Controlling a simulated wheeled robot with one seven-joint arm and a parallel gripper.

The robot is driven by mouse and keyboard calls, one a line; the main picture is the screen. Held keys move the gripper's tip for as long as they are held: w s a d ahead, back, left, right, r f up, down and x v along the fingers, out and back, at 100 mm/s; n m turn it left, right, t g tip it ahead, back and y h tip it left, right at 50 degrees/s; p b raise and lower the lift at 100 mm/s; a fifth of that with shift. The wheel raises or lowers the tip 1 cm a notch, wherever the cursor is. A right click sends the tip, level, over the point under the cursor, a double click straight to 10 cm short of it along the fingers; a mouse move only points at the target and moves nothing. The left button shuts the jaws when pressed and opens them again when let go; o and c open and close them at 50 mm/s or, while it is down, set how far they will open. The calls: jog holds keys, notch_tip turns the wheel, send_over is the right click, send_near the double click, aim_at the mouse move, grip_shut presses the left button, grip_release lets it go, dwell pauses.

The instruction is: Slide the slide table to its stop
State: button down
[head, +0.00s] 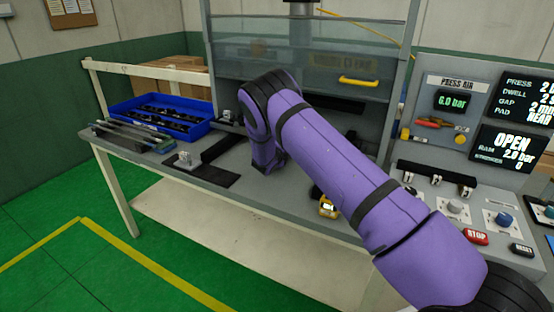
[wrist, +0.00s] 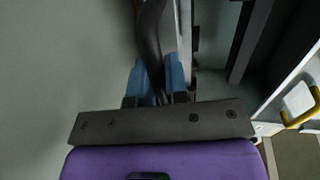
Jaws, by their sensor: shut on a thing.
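In the wrist view my gripper (wrist: 157,85) has its blue fingers closed on a dark curved bar (wrist: 152,40). I cannot tell for sure whether this bar is part of the slide table. In the head view my purple arm reaches over the bench towards the press, and its bent links hide the gripper and what it holds. A flat black plate (head: 207,174) lies on the bench left of my arm. It looks like part of the slide's track, but the slide table itself is not clearly visible.
A clear guard with a yellow handle (head: 358,81) fronts the press; the handle also shows in the wrist view (wrist: 302,104). A blue tray (head: 200,129) of dark parts stands at the left. A small metal fixture (head: 184,160) is nearby. A control panel with a red STOP button (head: 476,237) is right.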

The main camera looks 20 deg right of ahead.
jog(key=x, duration=0.3)
jog(key=r+x, duration=0.1)
jog(key=x, duration=0.2)
jog(key=r+x, duration=0.1)
jog(key=x, duration=0.3)
jog(key=shift+w+d, duration=0.2)
jog(key=shift+w, duration=0.05)
jog(key=shift+w+d+r, duration=0.15)
jog(key=shift+r, duration=0.05)
jog(key=c, duration=1.1)
grip_release()
jog(key=shift+d, duration=0.1)
jog(key=shift+c, duration=0.2)
jog(key=shift+f, duration=0.1)
jog(key=shift+a, duration=0.3)
jog(key=v, duration=1)
jog(key=shift+s, duration=0.25)
